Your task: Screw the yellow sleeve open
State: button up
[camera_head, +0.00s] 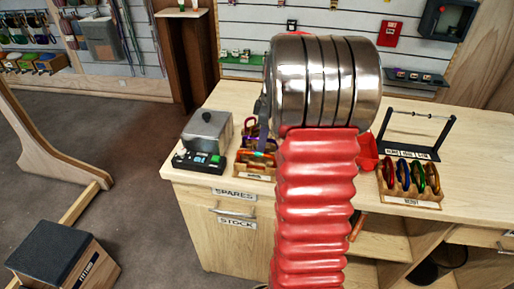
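My arm's red bellows and steel rings fill the middle of the view and hide most of my gripper. Only a narrow grey part, seemingly of my gripper (263,112), shows at the left of the rings, above the left wooden rack (252,172). That rack holds a few coloured carabiners (253,155), partly covered by my arm. I cannot make out a yellow sleeve on any of them. The fingers and anything between them are hidden. Several coloured carabiners (417,177), among them red, blue and yellowish ones, stand in a labelled wooden rack (412,199) on the right.
The wooden counter (375,210) carries a grey box (207,132), a black tray (198,162), a red bin (367,152) behind my arm and a black stand (418,130). A dark-topped box (52,252) stands on the floor at left.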

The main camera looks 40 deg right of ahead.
jog(key=shift+w+d, duration=0.7)
jog(key=shift+d, duration=0.25)
dwell(0.8)
jog(key=shift+r, duration=1.45)
jog(key=shift+s+a, duration=0.3)
jog(key=shift+a, duration=0.1)
jog(key=shift+s+a, duration=0.4)
jog(key=shift+a, duration=0.15)
jog(key=shift+f, duration=0.1)
jog(key=shift+w+d+f, duration=0.15)
jog(key=shift+w+f, duration=0.05)
jog(key=shift+f, duration=0.5)
jog(key=shift+w+d+f, duration=0.15)
jog(key=shift+f, duration=0.5)
